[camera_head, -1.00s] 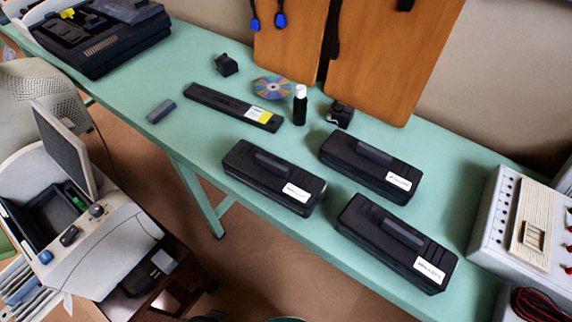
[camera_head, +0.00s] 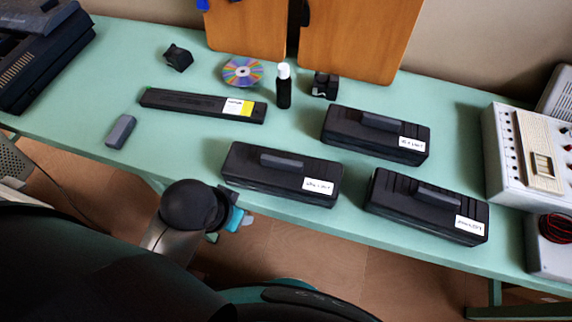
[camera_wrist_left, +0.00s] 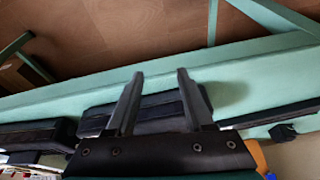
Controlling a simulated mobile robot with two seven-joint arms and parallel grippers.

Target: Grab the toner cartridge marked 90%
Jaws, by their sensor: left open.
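Three black toner cartridges with white labels lie on the green table: one front left (camera_head: 270,177), one at the back (camera_head: 365,138) and one front right (camera_head: 415,208). The label print is too small to read surely, so I cannot tell which is marked 90%. My left arm reaches in at the table's front edge, left of and below the front left cartridge; its gripper is mostly hidden there. In the left wrist view my left gripper (camera_wrist_left: 160,76) is open and empty, with a black cartridge (camera_wrist_left: 156,107) behind its fingers. My right gripper is not seen.
A long black bar (camera_head: 190,103) with a yellow-white label, a grey block (camera_head: 121,131), a disc (camera_head: 242,72), a bottle (camera_head: 284,90) and small black items lie around. A grey instrument (camera_head: 510,165) stands at right, a dark machine (camera_head: 40,60) at far left.

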